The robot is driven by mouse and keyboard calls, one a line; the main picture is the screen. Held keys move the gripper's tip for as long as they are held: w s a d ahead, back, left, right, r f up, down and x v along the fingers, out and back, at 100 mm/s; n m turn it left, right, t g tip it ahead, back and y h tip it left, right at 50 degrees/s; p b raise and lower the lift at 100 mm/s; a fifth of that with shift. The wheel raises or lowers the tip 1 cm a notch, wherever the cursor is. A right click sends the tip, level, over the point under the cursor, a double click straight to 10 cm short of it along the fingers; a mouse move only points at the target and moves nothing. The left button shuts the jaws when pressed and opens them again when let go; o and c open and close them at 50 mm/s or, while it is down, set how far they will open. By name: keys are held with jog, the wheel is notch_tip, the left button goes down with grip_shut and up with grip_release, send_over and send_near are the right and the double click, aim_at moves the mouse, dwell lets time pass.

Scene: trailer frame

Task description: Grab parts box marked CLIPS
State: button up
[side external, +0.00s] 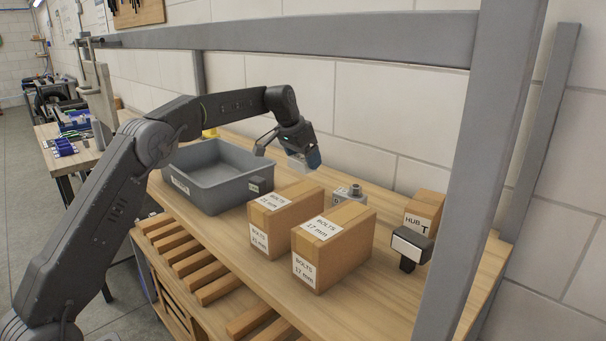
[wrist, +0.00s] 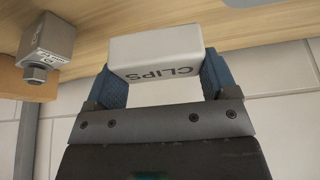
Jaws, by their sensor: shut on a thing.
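My gripper (wrist: 160,80) is shut on a small white box (wrist: 155,48) marked CLIPS in the wrist view. The box sits between the two blue fingers, and its lettering appears upside down. In the side external view my gripper (side external: 304,163) is above the far part of the bench, just right of the grey bin. The pale box (side external: 298,163) shows there only in part, beside the blue finger. It appears to be held above the bench top.
A grey bin (side external: 190,196) stands left of two cardboard BOLTS boxes (side external: 280,225). A grey metal block with a bolt (side external: 350,193) sits behind them. A HUB box (side external: 424,212) and a dark holder with a blank label (side external: 410,245) stand at right. A metal frame post (side external: 485,170) rises in front.

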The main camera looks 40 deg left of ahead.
aim_at(302, 157)
jog(key=shift+r, duration=1.65)
jog(key=shift+a, duration=0.1)
